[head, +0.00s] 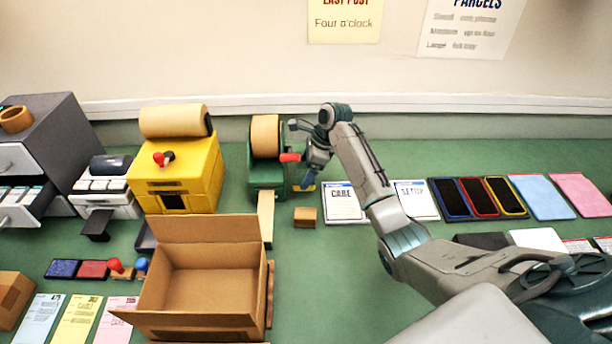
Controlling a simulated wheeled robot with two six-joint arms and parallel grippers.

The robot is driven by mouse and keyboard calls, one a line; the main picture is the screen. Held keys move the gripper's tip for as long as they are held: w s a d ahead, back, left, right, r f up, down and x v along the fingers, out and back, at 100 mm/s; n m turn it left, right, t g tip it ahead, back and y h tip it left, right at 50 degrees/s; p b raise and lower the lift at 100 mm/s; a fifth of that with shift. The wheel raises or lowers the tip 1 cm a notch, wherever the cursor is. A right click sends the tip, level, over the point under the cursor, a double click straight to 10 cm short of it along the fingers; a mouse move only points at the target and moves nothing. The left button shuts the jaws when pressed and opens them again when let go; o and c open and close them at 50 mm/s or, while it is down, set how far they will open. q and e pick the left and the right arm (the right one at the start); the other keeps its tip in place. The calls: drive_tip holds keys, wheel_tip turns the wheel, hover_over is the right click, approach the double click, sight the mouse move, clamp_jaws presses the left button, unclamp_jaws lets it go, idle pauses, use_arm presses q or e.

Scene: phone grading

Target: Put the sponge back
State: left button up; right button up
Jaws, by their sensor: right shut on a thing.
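My right gripper (311,181) is lowered close to the right side of the green tape dispenser (267,175). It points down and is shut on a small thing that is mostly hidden. A bit of yellow (298,187) shows at its lower end, close to the table; it appears to be the sponge. I cannot tell whether it touches the table. A small tan block (305,217) sits on the green table just in front of the gripper, apart from it. My left gripper is not in view.
An open cardboard box (212,285) stands front left of the dispenser. A yellow machine (175,172) is to its left. Cards (343,203) and several phones (478,198) lie to the right, near my right arm. The green table in the middle front is clear.

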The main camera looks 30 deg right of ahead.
wheel_tip(320, 180, down, 3)
drive_tip(key=shift+s+f+p, duration=0.1)
drive_tip(key=shift+p, duration=0.45)
drive_tip(key=shift+f+p, duration=0.2)
drive_tip(key=shift+p, duration=0.1)
drive_tip(key=shift+w+d+f, duration=0.1)
drive_tip(key=shift+w+f, duration=0.15)
drive_tip(key=shift+f, duration=0.05)
drive_tip(key=o, duration=0.8)
drive_tip(key=shift+f, duration=0.1)
